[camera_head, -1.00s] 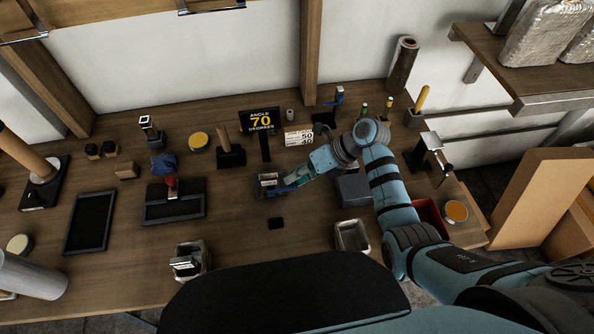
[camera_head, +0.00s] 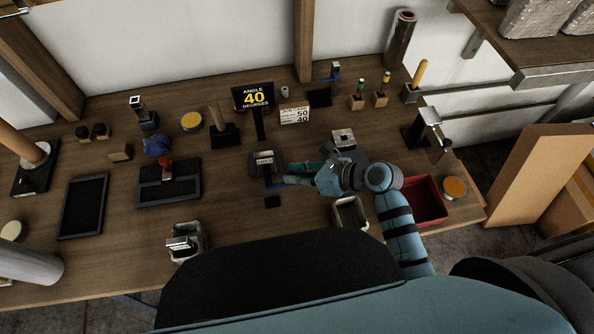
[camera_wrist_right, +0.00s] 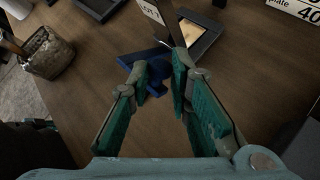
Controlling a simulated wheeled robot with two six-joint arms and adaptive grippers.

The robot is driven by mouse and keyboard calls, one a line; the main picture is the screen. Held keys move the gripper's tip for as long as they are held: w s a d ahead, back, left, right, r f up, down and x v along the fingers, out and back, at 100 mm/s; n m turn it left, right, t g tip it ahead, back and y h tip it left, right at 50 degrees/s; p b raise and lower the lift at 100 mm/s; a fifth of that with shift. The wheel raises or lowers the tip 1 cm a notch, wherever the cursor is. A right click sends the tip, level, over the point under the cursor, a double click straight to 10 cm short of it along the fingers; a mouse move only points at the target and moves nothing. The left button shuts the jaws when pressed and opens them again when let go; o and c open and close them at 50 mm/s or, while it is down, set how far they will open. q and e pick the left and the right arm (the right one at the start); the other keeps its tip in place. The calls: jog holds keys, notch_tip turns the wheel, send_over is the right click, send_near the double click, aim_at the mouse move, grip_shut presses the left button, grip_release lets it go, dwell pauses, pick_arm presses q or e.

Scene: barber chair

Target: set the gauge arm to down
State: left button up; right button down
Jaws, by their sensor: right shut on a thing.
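The blue gauge arm (camera_head: 276,184) sticks out low from the front of a small dark gauge (camera_head: 264,160) near the middle of the bench. The display (camera_head: 253,97) behind it reads "ANGLE 40 DEGREES". My right gripper (camera_head: 290,178), with green finger pads, comes in from the right and is shut on the arm. In the right wrist view, the blue arm (camera_wrist_right: 138,58) passes behind and between the fingertips of my right gripper (camera_wrist_right: 158,82), which partly hide it. My left gripper is not in view.
A card (camera_head: 295,116) showing 50 and 40 stands right of the display. A metal bin (camera_head: 351,213) and a red tray (camera_head: 424,201) lie near my right arm. The bench left of the gauge is partly clear.

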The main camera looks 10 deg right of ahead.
dwell(0.3)
jog(key=c, duration=1.5)
grip_release()
jog(key=shift+a, duration=0.1)
jog(key=shift+o, duration=0.2)
jog(key=v, duration=1.2)
jog(key=shift+a, duration=0.1)
jog(key=shift+c, duration=0.4)
